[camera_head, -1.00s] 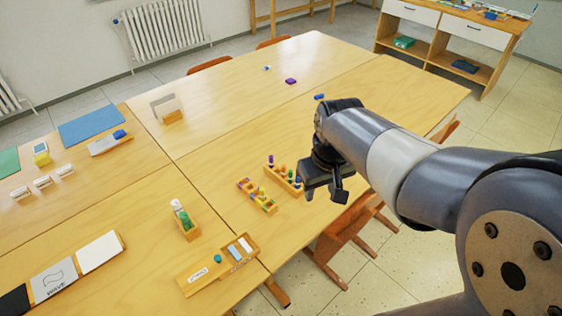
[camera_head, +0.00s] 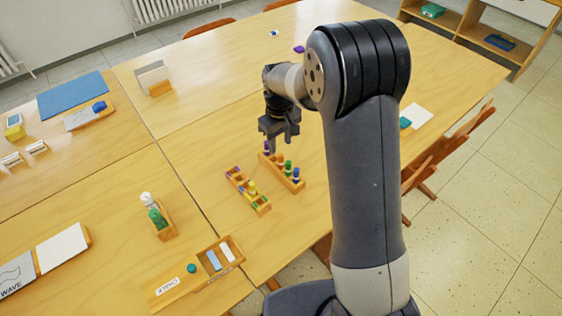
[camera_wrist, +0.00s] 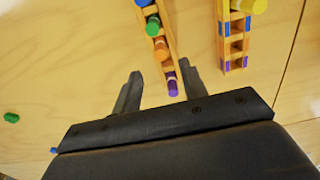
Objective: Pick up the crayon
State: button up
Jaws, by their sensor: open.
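Several crayons stand in a narrow wooden holder (camera_head: 297,184): a purple crayon (camera_head: 267,147) at the far end, then an orange crayon (camera_head: 281,159), a green crayon (camera_head: 288,167) and a blue crayon (camera_head: 296,174). My gripper (camera_head: 279,133) is open above the far end of this holder. In the wrist view my gripper (camera_wrist: 160,82) has its two fingers spread, with the purple crayon (camera_wrist: 172,86) showing between them, nearer the right finger. The orange crayon (camera_wrist: 161,48) and green crayon (camera_wrist: 153,26) are beyond the fingertips. Whether the fingers reach down to crayon height is unclear.
A compartmented wooden rack (camera_head: 240,187) with a yellow piece stands close left of the holder. A wooden box with a green bottle (camera_head: 158,218) and a chalk box (camera_head: 228,251) are nearer. The table (camera_head: 215,110) beyond the holder is mostly clear.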

aim_at(281, 155)
jog(key=f, duration=0.4)
jog(key=f+p, duration=0.1)
jog(key=f, duration=0.2)
jog(key=shift+s+f, duration=0.1)
jog(key=shift+s, duration=0.3)
jog(key=shift+c, duration=0.4)
grip_shut()
